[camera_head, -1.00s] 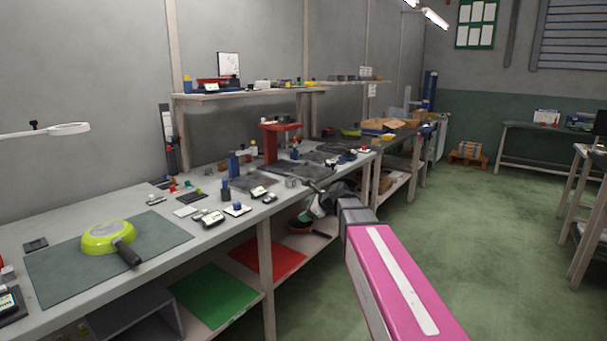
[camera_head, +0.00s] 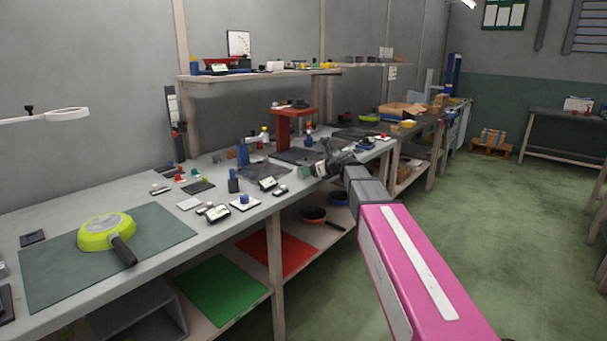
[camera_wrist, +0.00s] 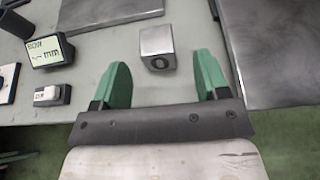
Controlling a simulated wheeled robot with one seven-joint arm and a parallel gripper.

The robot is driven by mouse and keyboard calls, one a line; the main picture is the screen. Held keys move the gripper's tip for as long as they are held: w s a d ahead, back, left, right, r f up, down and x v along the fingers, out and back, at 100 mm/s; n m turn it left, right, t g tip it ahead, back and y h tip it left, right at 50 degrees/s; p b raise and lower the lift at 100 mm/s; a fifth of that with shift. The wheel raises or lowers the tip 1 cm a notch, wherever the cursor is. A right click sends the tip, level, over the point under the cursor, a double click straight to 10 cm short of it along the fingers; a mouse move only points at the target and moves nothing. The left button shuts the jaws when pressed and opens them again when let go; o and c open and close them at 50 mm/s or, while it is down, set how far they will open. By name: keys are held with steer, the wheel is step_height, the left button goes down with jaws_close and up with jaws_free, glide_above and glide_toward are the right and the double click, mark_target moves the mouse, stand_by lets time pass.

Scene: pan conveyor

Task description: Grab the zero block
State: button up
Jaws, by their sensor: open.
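The zero block (camera_wrist: 156,46) is a small grey metal cube with a dark round mark on its near face. In the wrist view it stands on the bench, ahead of the gap between my fingertips and roughly centred. My gripper (camera_wrist: 162,78) is open, with two green fingers apart and nothing between them. The block is not touching either finger in that view. In the head view my gripper (camera_head: 326,168) is over the bench's front edge, partly hidden by my arm. I cannot clearly make out the block there.
In the wrist view a digital gauge (camera_wrist: 48,52) and a small device (camera_wrist: 52,95) lie left of the block. Dark plates (camera_wrist: 105,12) lie behind and to the right (camera_wrist: 285,50). In the head view a green pan (camera_head: 105,231) rests on a mat (camera_head: 60,262).

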steer(key=x, duration=0.5)
steer(key=shift+r, duration=0.1)
steer(key=shift+s, duration=0.1)
steer(key=c, duration=1.2)
jaws_close()
steer(key=shift+r, duration=0.1)
